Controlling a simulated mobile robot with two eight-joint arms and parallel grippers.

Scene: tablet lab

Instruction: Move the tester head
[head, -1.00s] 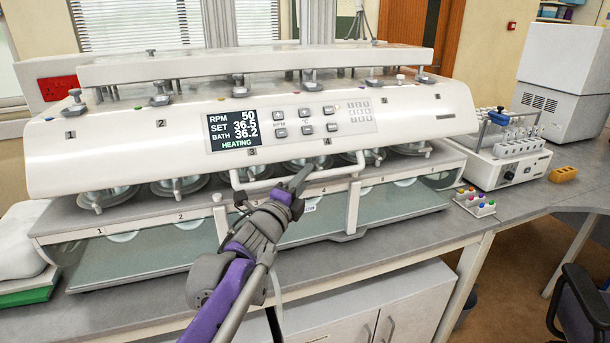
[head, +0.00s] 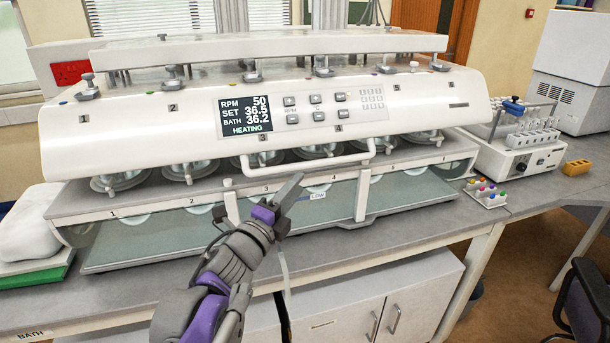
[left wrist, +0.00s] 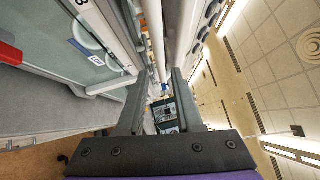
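The tester head (head: 190,128), a long white housing with a display and buttons, spans the bench tester above a row of glass vessels. A white bar handle (head: 335,161) runs along its lower front edge. My left gripper (head: 292,190) is in front of the tester, its tips just below the handle in the head view. In the left wrist view my left gripper (left wrist: 160,85) has its two fingers apart, with nothing clearly held. The handle (left wrist: 155,35) appears there as a white bar beyond the fingers; whether it lies between them I cannot tell. My right gripper is out of view.
The glass-fronted bath (head: 180,240) is under the head. A white bag-like object (head: 28,225) lies at the left. The front bench strip is clear.

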